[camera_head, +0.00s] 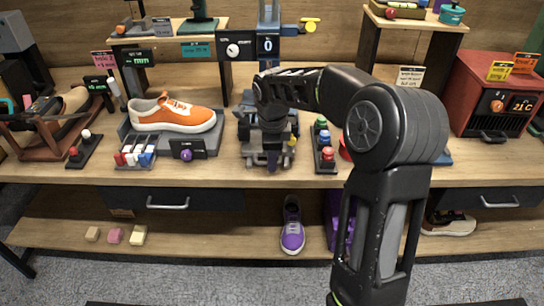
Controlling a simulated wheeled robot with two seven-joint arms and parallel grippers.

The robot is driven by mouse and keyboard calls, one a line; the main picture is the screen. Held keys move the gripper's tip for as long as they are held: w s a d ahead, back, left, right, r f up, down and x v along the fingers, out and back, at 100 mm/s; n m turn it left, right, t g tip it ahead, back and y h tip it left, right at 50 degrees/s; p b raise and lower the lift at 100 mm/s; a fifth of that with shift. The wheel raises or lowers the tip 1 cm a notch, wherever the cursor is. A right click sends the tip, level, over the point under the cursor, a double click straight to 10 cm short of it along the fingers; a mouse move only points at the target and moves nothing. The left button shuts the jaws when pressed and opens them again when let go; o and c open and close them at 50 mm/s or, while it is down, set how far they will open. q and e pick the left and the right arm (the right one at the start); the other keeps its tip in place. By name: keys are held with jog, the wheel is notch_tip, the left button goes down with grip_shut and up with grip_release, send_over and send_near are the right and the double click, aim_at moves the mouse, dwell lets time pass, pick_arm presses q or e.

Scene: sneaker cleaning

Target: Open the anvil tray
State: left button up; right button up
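My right arm comes in from the lower right and bends over to the dark grey machine (248,150) at the middle of the bench. My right gripper (271,158) points down over the machine and hides much of it. Whether it is open or shut, and whether it touches the machine, cannot be made out. The anvil tray cannot be told apart clearly; it may be part of this machine, behind my gripper. My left gripper is not in view.
An orange sneaker (172,115) sits on a grey stand left of the machine. A button panel (325,150) stands close on its right. A red box (497,95) is at the far right. A purple sneaker (292,230) lies on the lower shelf.

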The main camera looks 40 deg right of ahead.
jog(key=shift+r, duration=0.1)
notch_tip(320, 180, up, 8)
jog(key=s, duration=0.1)
jog(key=shift+a+f, duration=0.25)
jog(key=shift+a, duration=0.15)
dwell(0.4)
